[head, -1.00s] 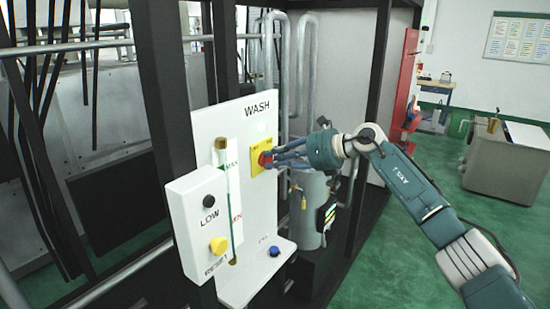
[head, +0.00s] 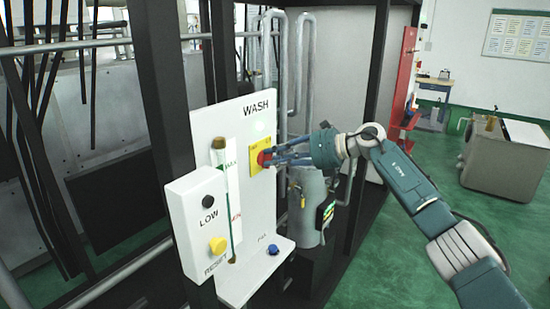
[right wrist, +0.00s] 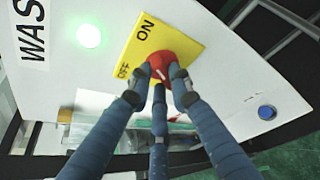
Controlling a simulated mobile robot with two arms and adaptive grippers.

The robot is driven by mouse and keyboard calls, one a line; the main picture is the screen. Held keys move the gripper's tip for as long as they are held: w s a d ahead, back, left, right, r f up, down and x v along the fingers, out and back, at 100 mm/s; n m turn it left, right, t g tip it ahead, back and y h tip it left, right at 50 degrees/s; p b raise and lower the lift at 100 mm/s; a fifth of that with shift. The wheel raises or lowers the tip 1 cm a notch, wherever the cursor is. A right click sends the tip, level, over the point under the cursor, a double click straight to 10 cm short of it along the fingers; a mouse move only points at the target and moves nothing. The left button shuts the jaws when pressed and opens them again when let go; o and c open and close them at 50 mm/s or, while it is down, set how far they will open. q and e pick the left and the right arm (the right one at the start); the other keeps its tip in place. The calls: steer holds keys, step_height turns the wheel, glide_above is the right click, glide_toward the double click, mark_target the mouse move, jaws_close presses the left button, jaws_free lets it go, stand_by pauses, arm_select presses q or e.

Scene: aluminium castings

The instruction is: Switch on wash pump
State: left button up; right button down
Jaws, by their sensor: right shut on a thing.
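The wash panel (head: 237,120) is a white upright board marked WASH. On it is a yellow square plate (head: 256,148) with a red rotary knob (head: 264,159). In the right wrist view the plate (right wrist: 143,42) carries ON and OFF labels, and the red knob (right wrist: 174,66) shows a white mark. My right gripper (head: 268,159) is shut on the red knob, with its blue fingers around it; in the wrist view the fingertips (right wrist: 158,87) touch its sides. A round green lamp (right wrist: 89,36) looks lit beside the plate. My left gripper is not in view.
A white box (head: 203,222) with a black button and a yellow button stands forward on the panel's left. A level tube (head: 222,185) and a blue button (head: 273,250) are nearby. Pipes (head: 308,60) and a grey pump (head: 307,205) stand behind. Green floor is open at right.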

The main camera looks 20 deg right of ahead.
steer(key=c, duration=1.6)
jaws_free()
steer(key=shift+o, duration=0.2)
steer(key=v, duration=1.2)
steer(key=shift+d, duration=0.1)
